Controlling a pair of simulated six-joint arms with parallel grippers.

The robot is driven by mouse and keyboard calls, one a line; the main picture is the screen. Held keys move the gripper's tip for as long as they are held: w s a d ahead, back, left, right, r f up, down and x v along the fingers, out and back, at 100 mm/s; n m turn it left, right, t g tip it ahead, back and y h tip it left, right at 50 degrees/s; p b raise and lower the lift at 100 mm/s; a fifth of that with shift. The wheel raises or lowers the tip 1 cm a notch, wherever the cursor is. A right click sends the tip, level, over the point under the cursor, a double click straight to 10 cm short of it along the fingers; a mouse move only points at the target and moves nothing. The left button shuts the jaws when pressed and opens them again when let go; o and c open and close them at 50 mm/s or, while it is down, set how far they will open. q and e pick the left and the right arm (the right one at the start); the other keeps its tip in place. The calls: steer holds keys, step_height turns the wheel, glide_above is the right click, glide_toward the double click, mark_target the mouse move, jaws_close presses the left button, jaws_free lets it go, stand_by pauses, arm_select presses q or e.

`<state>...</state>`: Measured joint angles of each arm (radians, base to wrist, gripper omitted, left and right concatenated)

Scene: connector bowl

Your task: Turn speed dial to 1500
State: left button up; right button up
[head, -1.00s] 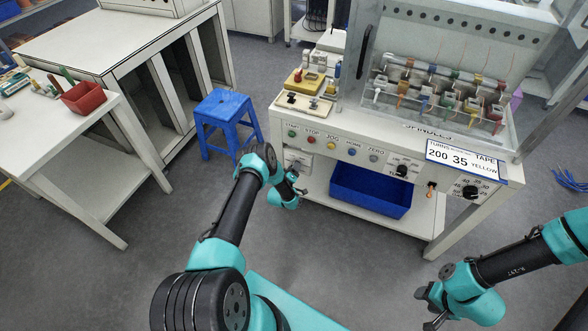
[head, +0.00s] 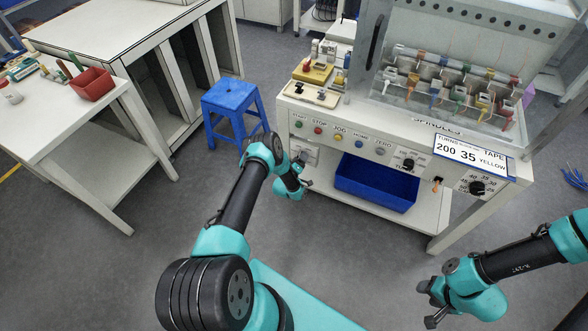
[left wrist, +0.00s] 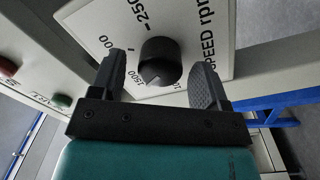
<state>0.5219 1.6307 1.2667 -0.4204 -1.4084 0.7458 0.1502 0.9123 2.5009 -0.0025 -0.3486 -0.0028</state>
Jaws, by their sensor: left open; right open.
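The speed dial (left wrist: 160,62) is a black round knob on a white plate marked "SPEED rpm" in the left wrist view. Printed numbers around it are partly cut off; one near its lower left reads like 1500. My left gripper (left wrist: 158,85) is open, with one finger on each side of the knob and a visible gap at each side. In the head view my left gripper (head: 304,166) is at the left end of the machine's front panel, and the dial is hard to make out there. My right gripper (head: 432,303) is open and empty, away from the machine.
The front panel has a row of coloured buttons (head: 339,136) above the speed plate, and more black knobs (head: 408,164) to the right. A blue bin (head: 375,184) sits on the shelf below. A blue stool (head: 233,108) stands left of the machine.

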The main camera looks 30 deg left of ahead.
arm_select(q)
steer(key=s+d, duration=0.2)
steer(key=s, duration=1.5)
steer(key=shift+f, duration=0.2)
steer(key=d+r+m+g+h, duration=0.55)
steer(key=d+r+g, duration=0.2)
steer(key=d, duration=0.25)
steer(key=s+d+r+m+g, duration=0.2)
steer(key=s+d+r+g, duration=0.2)
steer(key=s, duration=0.5)
steer(key=s+d+r+m+g, duration=0.3)
steer(key=s+d+r+g, duration=0.2)
steer(key=s+r, duration=0.3)
steer(key=shift+s+g, duration=0.35)
steer(key=shift+s, duration=0.1)
